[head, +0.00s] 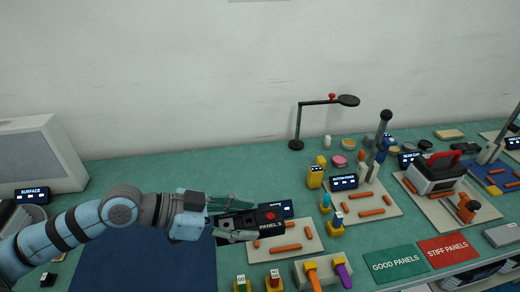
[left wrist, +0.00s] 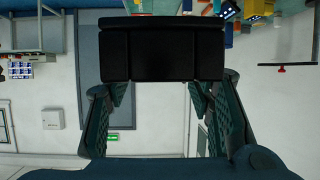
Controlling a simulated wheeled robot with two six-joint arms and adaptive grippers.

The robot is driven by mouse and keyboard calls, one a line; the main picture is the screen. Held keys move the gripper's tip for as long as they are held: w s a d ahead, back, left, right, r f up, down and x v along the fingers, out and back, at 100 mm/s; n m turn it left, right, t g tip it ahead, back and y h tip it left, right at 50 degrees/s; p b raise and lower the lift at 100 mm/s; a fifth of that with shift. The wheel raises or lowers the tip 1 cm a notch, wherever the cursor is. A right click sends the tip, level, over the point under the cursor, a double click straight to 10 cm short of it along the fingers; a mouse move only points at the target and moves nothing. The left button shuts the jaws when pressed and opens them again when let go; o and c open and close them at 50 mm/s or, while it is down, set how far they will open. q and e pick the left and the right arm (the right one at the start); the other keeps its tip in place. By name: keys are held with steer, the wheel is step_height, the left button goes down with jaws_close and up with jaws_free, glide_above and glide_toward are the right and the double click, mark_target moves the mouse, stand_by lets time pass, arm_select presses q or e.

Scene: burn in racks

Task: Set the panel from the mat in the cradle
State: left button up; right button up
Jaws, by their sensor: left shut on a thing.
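In the left wrist view the dark panel (left wrist: 160,52) spans the gap between my fingers (left wrist: 160,100). The panel shows over a beige board with orange bars (head: 296,250), probably the cradle; whether it touches the board is unclear. The dark blue mat (head: 140,262) lies at the left, partly under my arm, and its visible part is bare. My right gripper is not in view.
A small display (head: 276,208) stands behind the panel. Colored clips sit on a beige block (head: 312,284) in front. To the right are another board with a lever (head: 375,155), a green GOOD PANELS plate (head: 395,262) and a red STIFF PANELS plate (head: 448,250). A lamp (head: 298,125) stands behind.

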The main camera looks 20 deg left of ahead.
arm_select(q)
steer(key=w+a+r+n+t+p, duration=0.1)
steer(key=w+a+r+p, duration=0.2)
steer(key=w, duration=0.2)
steer(key=r+m+g+p, duration=0.1)
steer(key=r+m+p, duration=0.1)
steer(key=p, duration=0.6)
glide_above(278, 240)
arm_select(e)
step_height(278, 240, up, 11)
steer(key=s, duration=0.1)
arm_select(q)
step_height(278, 240, down, 25)
steer(key=b, duration=2.1)
steer(key=shift+w, duration=0.1)
steer(key=shift+f, duration=0.2)
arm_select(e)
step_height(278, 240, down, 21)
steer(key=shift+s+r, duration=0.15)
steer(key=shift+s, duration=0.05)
